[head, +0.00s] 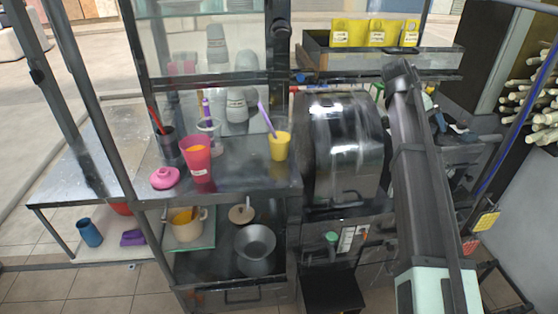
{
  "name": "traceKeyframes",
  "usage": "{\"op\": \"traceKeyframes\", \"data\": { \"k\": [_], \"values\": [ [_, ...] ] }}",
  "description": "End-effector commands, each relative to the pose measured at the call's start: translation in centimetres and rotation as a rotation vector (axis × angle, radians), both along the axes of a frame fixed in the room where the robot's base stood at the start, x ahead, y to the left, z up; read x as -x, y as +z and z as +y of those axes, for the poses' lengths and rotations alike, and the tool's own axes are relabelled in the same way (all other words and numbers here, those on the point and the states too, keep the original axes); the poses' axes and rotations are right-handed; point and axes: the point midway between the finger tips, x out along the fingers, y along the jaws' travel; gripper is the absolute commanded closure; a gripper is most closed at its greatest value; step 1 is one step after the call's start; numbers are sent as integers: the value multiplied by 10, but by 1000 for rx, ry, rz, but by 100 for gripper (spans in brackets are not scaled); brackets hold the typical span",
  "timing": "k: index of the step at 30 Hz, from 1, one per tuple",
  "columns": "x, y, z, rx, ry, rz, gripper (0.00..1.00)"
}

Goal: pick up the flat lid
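Two lid-like things are in the head view, and I cannot tell for certain which is the flat lid. A flat, tan round disc (242,214) with a small upright knob is on the lower shelf, just above a grey metal bowl (255,250). A pink lid (165,179) with a raised knob lies on the metal counter, left of a red cup (196,160). My arm stretches up the right side, in front of the press and well away from both. My gripper cannot be made out.
The counter (235,177) also holds a yellow cup (279,146) with a purple stick and a dark cup. A cream pot (185,226) stands on the lower shelf, left of the disc. The shiny press housing (342,150) is right of the counter. Frame posts stand at left.

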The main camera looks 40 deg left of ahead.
Motion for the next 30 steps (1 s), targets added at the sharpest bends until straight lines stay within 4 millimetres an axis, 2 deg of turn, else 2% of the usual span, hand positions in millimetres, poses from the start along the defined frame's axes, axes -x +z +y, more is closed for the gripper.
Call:
{"op": "traceKeyframes", "data": {
  "k": [1,6,9,12,24,30],
  "values": [
    [8,5,23,-16,25,0,0],
    [42,13,101,-95,126,11,0],
    [65,18,144,-141,183,22,0],
    [85,22,177,-177,229,32,0],
    [147,38,272,-291,336,51,0],
    [130,49,306,-395,223,-48,0]
  ]
}}
